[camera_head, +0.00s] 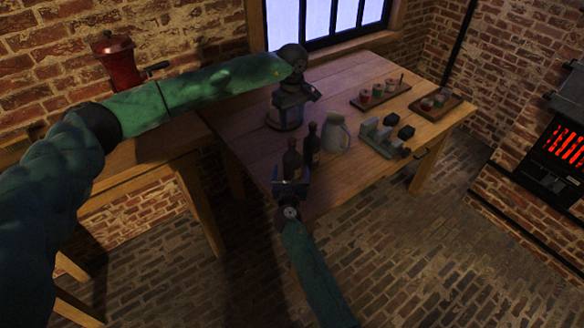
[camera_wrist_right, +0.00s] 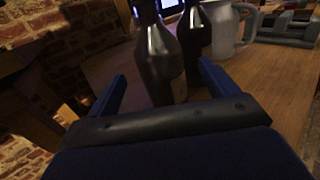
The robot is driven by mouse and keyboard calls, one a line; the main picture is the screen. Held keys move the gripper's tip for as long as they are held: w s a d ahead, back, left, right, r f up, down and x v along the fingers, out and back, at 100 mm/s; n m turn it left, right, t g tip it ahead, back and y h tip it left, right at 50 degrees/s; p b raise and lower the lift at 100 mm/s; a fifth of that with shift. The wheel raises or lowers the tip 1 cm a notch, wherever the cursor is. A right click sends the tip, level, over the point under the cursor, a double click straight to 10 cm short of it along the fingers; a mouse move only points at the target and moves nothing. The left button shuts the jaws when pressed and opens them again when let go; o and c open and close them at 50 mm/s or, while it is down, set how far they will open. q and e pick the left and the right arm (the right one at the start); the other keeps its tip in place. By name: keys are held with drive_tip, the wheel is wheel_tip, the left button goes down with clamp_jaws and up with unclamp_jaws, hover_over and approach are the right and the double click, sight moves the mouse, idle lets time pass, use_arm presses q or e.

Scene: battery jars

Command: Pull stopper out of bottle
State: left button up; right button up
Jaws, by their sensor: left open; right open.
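Two dark bottles stand upright on the wooden table (camera_head: 245,130): a nearer bottle (camera_head: 292,163) and a farther bottle (camera_head: 312,148). My right gripper (camera_head: 290,184) is open at the near side of the nearer bottle. In the right wrist view, the nearer bottle (camera_wrist_right: 160,62) shows between and beyond the spread fingers of my right gripper (camera_wrist_right: 158,84); the farther bottle (camera_wrist_right: 195,38) is just right of it. The bottle tops are cut off there, and I cannot make out a stopper. My left gripper (camera_head: 298,92) is open, above and behind the bottles, near a glass jar (camera_head: 284,117).
A pale jug (camera_head: 336,136) stands close right of the bottles, also seen in the wrist view (camera_wrist_right: 228,30). The table's front left is clear.

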sight(292, 168)
drive_tip(key=shift+w+d, duration=0.15)
drive_tip(key=shift+w, duration=2.25)
